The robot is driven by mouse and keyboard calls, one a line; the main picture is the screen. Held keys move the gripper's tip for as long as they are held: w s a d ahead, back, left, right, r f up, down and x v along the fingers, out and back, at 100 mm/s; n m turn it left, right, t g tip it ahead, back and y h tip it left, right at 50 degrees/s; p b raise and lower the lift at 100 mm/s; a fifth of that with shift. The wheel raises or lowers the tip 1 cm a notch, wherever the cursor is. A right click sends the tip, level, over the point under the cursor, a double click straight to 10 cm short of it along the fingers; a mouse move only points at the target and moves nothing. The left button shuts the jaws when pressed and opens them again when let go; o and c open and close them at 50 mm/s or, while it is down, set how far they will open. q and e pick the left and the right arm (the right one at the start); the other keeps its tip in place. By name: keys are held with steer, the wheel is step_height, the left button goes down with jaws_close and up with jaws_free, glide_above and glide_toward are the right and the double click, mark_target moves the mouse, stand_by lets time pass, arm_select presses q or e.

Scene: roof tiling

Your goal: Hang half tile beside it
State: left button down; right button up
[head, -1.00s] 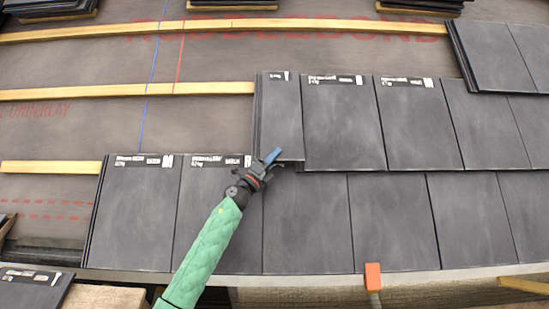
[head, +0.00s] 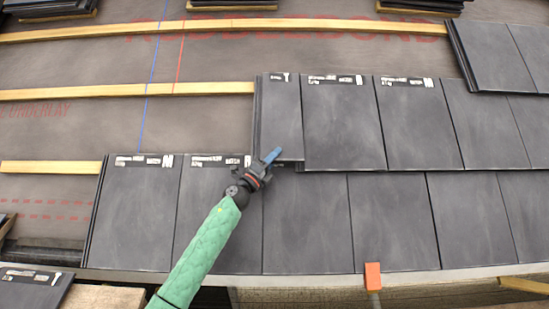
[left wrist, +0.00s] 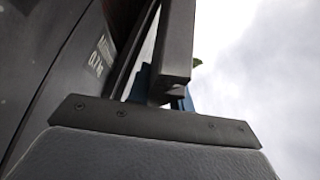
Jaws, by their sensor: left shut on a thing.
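The half tile (head: 281,120) is a narrow dark grey tile at the left end of the middle course. It lies beside a full-width tile (head: 343,125), their long edges close together, with its top at the middle batten. My left gripper (head: 270,159) is shut on the half tile at its lower edge. My right gripper is out of view.
The lower course of tiles (head: 305,225) runs beneath. Wooden battens (head: 130,94) and bare underlay (head: 200,125) lie open to the left. Tile stacks (head: 232,4) stand along the top. An orange-headed tool (head: 373,275) is at the eave.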

arm_select(q)
steer(key=c, duration=1.2)
jaws_free()
steer(key=shift+s, duration=0.1)
steer(key=shift+o, duration=0.2)
steer(key=shift+f, duration=0.1)
steer(key=shift+v, duration=3.75)
steer(key=s+r+p, duration=0.1)
steer(key=r+p, duration=0.2)
steer(key=s+r+p, duration=0.1)
steer(key=shift+s+r, duration=0.2)
steer(key=shift+s, duration=0.15)
